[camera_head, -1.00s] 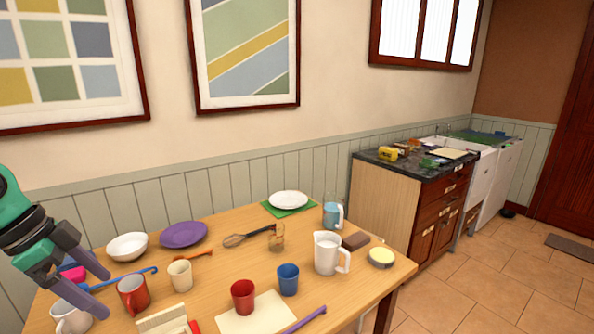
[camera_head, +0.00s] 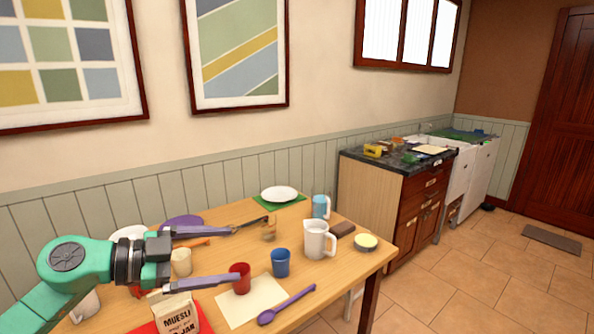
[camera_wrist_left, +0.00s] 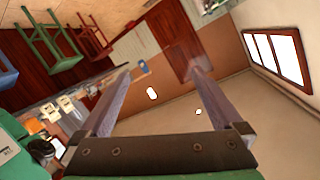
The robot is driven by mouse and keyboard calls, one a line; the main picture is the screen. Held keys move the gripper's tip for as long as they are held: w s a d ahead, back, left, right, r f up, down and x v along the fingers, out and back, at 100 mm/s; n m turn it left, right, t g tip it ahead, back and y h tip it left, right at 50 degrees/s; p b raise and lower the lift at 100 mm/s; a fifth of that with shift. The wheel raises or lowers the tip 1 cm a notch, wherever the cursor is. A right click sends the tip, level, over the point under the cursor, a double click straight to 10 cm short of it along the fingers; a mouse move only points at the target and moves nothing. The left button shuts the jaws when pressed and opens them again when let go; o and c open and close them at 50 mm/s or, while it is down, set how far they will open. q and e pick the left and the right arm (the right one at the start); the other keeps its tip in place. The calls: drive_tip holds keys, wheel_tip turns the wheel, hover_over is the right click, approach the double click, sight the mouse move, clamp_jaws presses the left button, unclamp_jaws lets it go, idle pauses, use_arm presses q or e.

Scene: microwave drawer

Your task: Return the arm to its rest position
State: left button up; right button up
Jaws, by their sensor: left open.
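My left gripper (camera_head: 238,254) reaches in from the left over the table in the head view. Its two purple-grey fingers are spread wide and point right, with nothing between them that I can tell is held. In the left wrist view the open fingers (camera_wrist_left: 160,85) frame a tilted view of the room. The arm covers part of the white bowl (camera_head: 128,233) and the red mug behind it. My right gripper does not show.
The wooden table (camera_head: 345,263) holds a red cup (camera_head: 240,279), a blue cup (camera_head: 281,263), a white pitcher (camera_head: 317,240), a purple spoon (camera_head: 287,305) and a muesli bag (camera_head: 177,315). A dark-topped counter (camera_head: 400,163) stands beyond. Floor is open at the right.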

use_arm(q)
drive_tip(key=w+a+n+t+y, duration=0.3)
drive_tip(key=w+n+t+y, duration=0.25)
drive_tip(key=n+t, duration=0.55)
drive_tip(key=s+a+f+n+g+y, duration=0.2)
drive_tip(key=a+f+n+y, duration=0.45)
drive_tip(key=f, duration=0.65)
drive_tip(key=s+f+m+g, duration=0.2)
drive_tip(key=s+f+g, duration=1.1)
drive_tip(key=s+f, duration=0.8)
drive_tip(key=s+f+g+y+b, duration=0.1)
drive_tip(key=s+f, duration=0.2)
drive_tip(key=f, duration=2)
drive_tip(key=s+a+f+g+b, duration=0.1)
drive_tip(key=s+a+f, duration=0.1)
drive_tip(key=s+f, duration=1.3)
drive_tip(key=shift+s+a, duration=0.15)
drive_tip(key=shift+s, duration=0.6)
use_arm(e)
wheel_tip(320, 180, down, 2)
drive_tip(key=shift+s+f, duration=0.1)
